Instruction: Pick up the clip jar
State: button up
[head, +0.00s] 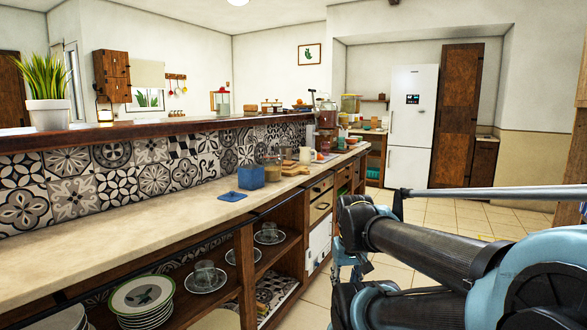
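A glass jar (272,169) with brownish contents stands upright on the long counter, behind a blue box. It looks like the clip jar, but its clip is too small to make out. Its lower part is partly hidden by the box. My arm reaches in from the lower right, in front of the counter's right end and well apart from the jar. The end of my arm (348,262) is dark and partly covered by my own links. I cannot make out its fingertips or whether they hold anything.
The blue box (250,177), a blue cloth (232,196), a wooden board (296,169) and a white mug (306,155) stand near the jar. The counter's near left stretch (110,235) is clear. Plates (142,297) and cups sit on shelves below. Tiled floor is open at right.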

aim_at(273, 166)
jog(key=z, duration=0.3)
jog(key=i, duration=1.45)
jog(key=z, duration=0.05)
